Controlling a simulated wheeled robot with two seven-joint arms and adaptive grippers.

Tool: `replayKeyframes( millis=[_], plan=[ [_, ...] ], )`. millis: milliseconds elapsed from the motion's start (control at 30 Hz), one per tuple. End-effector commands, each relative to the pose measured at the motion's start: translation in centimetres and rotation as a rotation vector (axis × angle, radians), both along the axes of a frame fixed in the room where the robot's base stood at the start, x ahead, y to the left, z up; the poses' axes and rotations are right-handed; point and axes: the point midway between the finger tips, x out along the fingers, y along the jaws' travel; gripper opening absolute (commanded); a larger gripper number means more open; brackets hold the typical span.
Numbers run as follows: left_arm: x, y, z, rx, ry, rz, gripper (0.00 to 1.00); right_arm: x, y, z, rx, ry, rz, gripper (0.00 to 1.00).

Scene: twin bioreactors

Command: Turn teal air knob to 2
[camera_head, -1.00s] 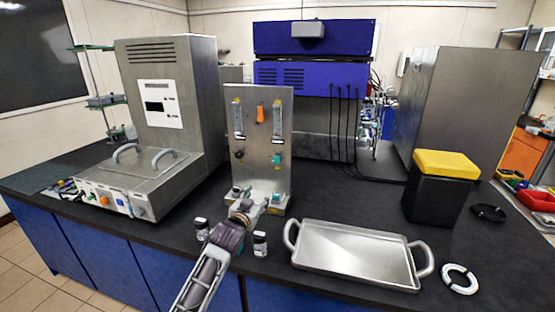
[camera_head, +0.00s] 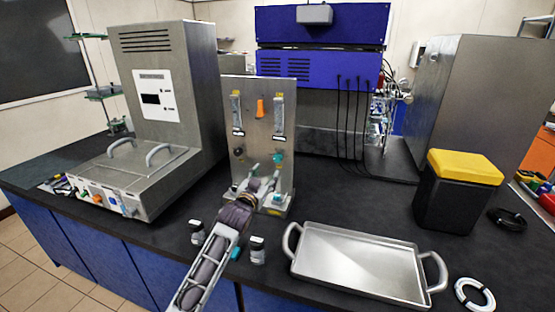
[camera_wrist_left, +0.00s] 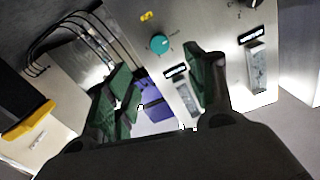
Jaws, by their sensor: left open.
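The teal knob (camera_head: 277,158) sits on the right side of the upright metal panel (camera_head: 258,130), below the right flow tube (camera_head: 279,116). It also shows in the left wrist view (camera_wrist_left: 159,44), with a small yellow mark beside it. My left gripper (camera_head: 266,181) is in front of the panel's lower part, just below the teal knob. In the left wrist view its dark green fingers (camera_wrist_left: 162,80) are apart, with nothing held between them. The knob appears near the gap between the fingers but apart from them. Its number setting is too small to read. My right gripper does not show.
A black knob (camera_head: 238,153) is on the panel's left side, below the left flow tube (camera_head: 236,114). Two small jars (camera_head: 197,230) (camera_head: 258,250) stand beside my arm. A metal tray (camera_head: 364,264) and a yellow-lidded black bin (camera_head: 456,190) are to the right.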

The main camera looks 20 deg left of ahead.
Motion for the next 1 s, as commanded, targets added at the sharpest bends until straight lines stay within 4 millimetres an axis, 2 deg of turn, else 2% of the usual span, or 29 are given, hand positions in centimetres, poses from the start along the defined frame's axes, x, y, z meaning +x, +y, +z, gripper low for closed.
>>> replayKeyframes(
  millis=[167,367,1000],
  plan=[
    [0.1,0.0,0.0,0.0,0.0,0.0,0.55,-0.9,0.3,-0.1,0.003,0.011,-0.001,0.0],
    [0.6,0.0,0.1,0.0,-0.001,0.0,0.55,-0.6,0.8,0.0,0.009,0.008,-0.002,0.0],
    [5.5,-0.2,0.1,0.0,0.001,0.0,0.55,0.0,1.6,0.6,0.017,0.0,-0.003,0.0]
  ],
)
